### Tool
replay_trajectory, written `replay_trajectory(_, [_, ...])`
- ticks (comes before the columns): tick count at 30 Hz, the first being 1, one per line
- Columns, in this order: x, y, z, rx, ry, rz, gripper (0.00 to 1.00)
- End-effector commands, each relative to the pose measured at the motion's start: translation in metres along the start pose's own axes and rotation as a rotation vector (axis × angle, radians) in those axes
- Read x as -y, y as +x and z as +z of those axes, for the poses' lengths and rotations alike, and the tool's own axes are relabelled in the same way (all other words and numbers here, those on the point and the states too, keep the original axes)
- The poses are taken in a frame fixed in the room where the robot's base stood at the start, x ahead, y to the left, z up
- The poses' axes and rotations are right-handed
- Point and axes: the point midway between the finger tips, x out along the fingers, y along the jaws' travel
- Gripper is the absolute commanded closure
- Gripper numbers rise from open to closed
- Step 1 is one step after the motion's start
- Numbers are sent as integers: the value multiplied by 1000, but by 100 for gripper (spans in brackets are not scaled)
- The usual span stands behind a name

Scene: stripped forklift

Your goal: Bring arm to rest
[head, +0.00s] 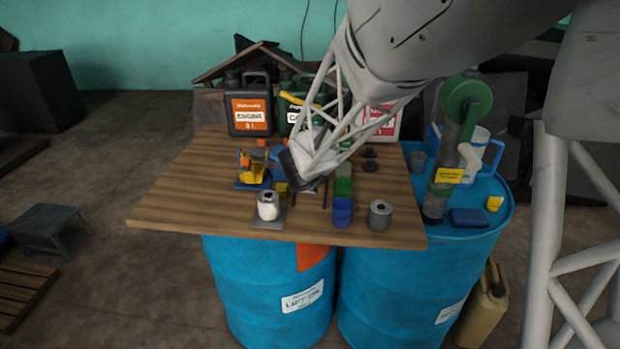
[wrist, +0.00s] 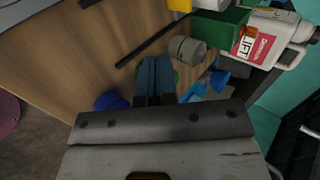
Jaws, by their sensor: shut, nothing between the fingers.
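My gripper (head: 300,172) hangs over the middle of the wooden tabletop (head: 190,205) in the head view, just right of a small yellow toy forklift (head: 254,172). Its fingertips are hard to make out there. In the wrist view the two dark fingers of my gripper (wrist: 154,64) lie side by side, shut and empty, pointing toward the tabletop (wrist: 75,60). I cannot tell how far the tips are above the wood.
Behind stand black (head: 249,108), green and white canisters. Near the front edge are a white can (head: 268,206), a blue cup (head: 342,212) and a grey can (head: 380,215). A green-topped tool (head: 465,110) stands at right on a blue barrel (head: 400,290). The tabletop's left part is clear.

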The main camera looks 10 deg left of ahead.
Motion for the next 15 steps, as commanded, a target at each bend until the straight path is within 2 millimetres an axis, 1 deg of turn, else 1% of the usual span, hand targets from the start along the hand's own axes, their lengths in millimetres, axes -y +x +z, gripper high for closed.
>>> replay_trajectory(4, [0,-1,0,2,-2,-1,100])
replay_trajectory(8, [3,-6,-3,17,-20,-4,100])
replay_trajectory(11, [7,-15,-8,43,-51,-11,100])
replay_trajectory(15, [14,-35,-18,97,-127,-25,100])
